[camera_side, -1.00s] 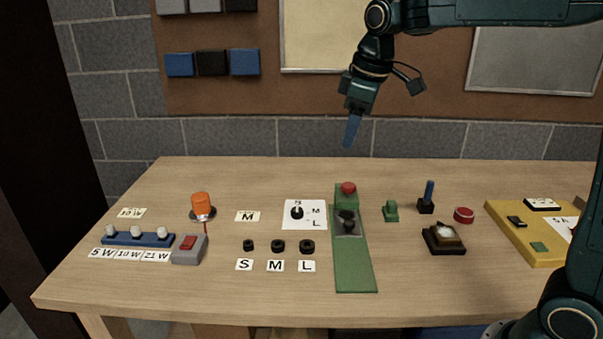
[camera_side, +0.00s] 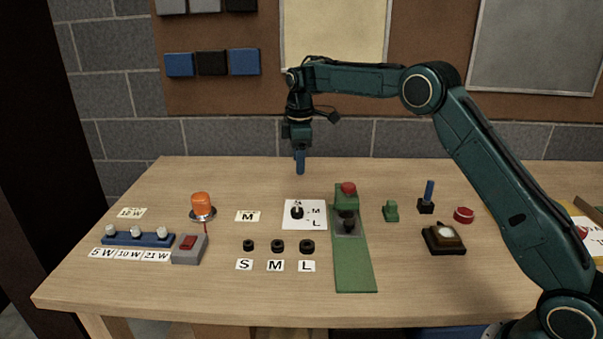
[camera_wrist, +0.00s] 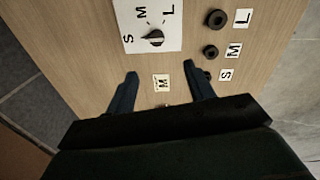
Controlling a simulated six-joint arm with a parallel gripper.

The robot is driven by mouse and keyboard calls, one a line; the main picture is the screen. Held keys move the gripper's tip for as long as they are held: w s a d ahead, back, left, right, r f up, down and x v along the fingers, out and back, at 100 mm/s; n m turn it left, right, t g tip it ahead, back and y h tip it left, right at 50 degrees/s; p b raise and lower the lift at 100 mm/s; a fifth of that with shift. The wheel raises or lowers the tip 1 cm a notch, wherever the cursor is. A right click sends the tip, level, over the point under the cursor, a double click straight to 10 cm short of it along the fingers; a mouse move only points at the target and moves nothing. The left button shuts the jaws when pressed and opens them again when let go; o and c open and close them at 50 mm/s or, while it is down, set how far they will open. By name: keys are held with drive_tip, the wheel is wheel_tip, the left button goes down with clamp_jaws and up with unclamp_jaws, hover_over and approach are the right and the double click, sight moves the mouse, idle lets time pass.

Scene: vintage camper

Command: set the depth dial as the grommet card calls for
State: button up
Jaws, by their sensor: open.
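The depth dial is a black knob (camera_side: 297,212) on a white plate (camera_side: 318,206) marked S, M and L. It also shows in the wrist view (camera_wrist: 154,39), where its pointer seems to lie towards S. The grommet card (camera_side: 247,216) is a small cream card reading M, left of the plate; in the wrist view the card (camera_wrist: 161,84) appears between my fingers. My gripper (camera_side: 300,170) hangs pointing down above and behind the dial, touching nothing. In the wrist view its fingers (camera_wrist: 160,72) are apart and empty.
Several black grommets (camera_side: 278,246) with S, M, L cards lie in front of the dial. A green stand with a red knob (camera_side: 348,188) rises close to the plate's right. An orange beacon (camera_side: 201,205) stands left. The wood between beacon and M card is clear.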

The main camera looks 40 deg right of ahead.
sight(296, 210)
drive_tip(key=shift+w+d+f+n, duration=0.15)
drive_tip(key=shift+w+f, duration=0.2)
drive_tip(key=shift+f, duration=0.3)
drive_tip(key=shift+w+f+n, duration=0.15)
drive_tip(key=shift+w+f, duration=0.2)
drive_tip(key=shift+f, duration=0.25)
drive_tip(key=shift+f, duration=0.15)
drive_tip(key=f, duration=1.3)
drive_tip(key=shift+w+d+f, duration=0.2)
drive_tip(key=shift+w+f, duration=0.05)
drive_tip(key=c, duration=1)
